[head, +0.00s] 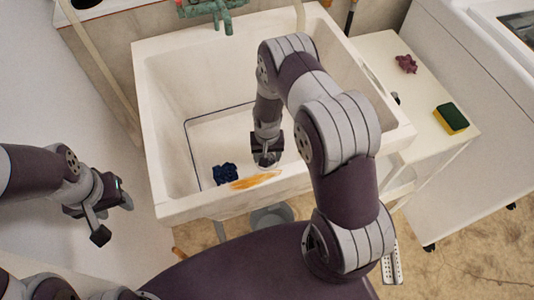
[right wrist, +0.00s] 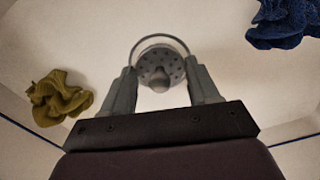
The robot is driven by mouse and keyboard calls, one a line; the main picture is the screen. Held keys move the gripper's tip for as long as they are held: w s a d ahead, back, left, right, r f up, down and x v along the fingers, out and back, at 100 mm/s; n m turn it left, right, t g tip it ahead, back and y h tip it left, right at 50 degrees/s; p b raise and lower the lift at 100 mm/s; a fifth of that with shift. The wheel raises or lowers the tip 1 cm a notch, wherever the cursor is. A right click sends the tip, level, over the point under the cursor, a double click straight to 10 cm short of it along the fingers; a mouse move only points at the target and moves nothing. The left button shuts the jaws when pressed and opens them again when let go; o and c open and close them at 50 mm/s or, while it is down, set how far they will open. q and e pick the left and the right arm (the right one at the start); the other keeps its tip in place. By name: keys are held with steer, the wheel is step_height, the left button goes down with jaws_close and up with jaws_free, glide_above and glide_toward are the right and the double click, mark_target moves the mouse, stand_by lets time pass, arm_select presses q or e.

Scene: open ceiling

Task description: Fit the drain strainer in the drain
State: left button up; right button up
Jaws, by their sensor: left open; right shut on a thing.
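The drain strainer (right wrist: 160,65) is a grey perforated disc with a central knob. In the right wrist view it lies between the fingertips of my right gripper (right wrist: 162,84), which is shut on it. A thin dark ring curves around its far side; I cannot tell whether this is the drain's rim or whether the strainer is seated in it. In the head view my right gripper (head: 267,160) reaches down into the white sink (head: 170,95), low near its front side. My left gripper (head: 112,212) is open and empty, outside the sink at the left.
A dark blue cloth (head: 226,174) lies in the sink, left of my right gripper. An orange elongated thing (head: 255,180) is near the front wall. A crumpled olive cloth (right wrist: 62,97) lies on the basin floor. A sponge (head: 451,119) and a purple cloth (head: 406,64) sit on the right counter.

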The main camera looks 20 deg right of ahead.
steer(key=shift+f, duration=0.4)
steer(key=o, duration=1.1)
step_height(320, 180, up, 13)
steer(key=shift+f+p, duration=0.15)
steer(key=shift+p, duration=0.4)
steer(key=shift+s+a+r+n+t+p, duration=0.5)
steer(key=shift+s+r+p, duration=1.3)
steer(key=shift+r, duration=2.25)
steer(key=shift+s+a+r+n+g+p, duration=0.15)
steer(key=shift+s+r+n+p, duration=0.85)
steer(key=shift+s+r, duration=2.25)
steer(key=shift+s+a+r+n+t+p, duration=0.4)
steer(key=shift+s+r+p, duration=1.1)
steer(key=shift+r, duration=3.4)
